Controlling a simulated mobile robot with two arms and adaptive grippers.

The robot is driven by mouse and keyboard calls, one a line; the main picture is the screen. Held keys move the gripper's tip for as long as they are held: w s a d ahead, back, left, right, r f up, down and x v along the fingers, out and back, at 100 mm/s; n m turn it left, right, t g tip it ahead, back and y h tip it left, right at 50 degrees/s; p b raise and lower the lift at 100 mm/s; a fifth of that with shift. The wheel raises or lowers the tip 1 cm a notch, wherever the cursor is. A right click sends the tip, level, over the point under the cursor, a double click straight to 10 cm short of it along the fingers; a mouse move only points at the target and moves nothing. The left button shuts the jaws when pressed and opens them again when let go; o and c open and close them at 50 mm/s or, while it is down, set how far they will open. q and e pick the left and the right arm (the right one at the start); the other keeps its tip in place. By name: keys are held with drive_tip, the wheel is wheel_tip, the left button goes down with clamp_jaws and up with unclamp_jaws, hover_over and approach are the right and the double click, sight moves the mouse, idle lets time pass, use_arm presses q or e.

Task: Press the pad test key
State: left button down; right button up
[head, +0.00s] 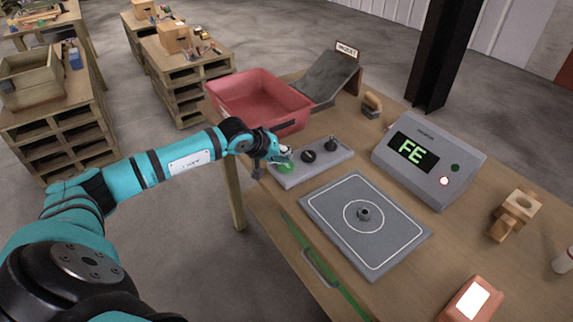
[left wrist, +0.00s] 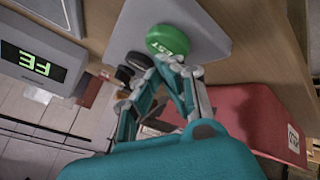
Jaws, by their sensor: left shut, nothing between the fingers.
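The test key is a round green button marked TEST. It shows in the left wrist view (left wrist: 167,40) and, partly hidden by my gripper, in the head view (head: 287,168). It sits at the near left end of a grey control strip (head: 318,168). My left gripper (head: 282,153) is shut and empty, with its fingertips right at the key; I cannot tell whether they touch it. The grey pad (head: 320,208) lies in front of the strip, with a metal nut (head: 364,214) in its middle circle. My right gripper is not in view.
A detector box (head: 430,160) shows FE in green, with a red-rimmed white light lit. A red bin (head: 258,100) stands behind the strip beside a grey chute (head: 325,78). A wooden block (head: 514,214) and an orange device (head: 470,302) stand at the right.

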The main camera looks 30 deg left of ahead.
use_arm(q)
drive_tip(key=shift+r, duration=0.4)
drive_tip(key=shift+r, duration=0.1)
drive_tip(key=shift+r+p, duration=1.1)
drive_tip(key=shift+r, duration=1.35)
drive_tip(key=shift+d, duration=0.1)
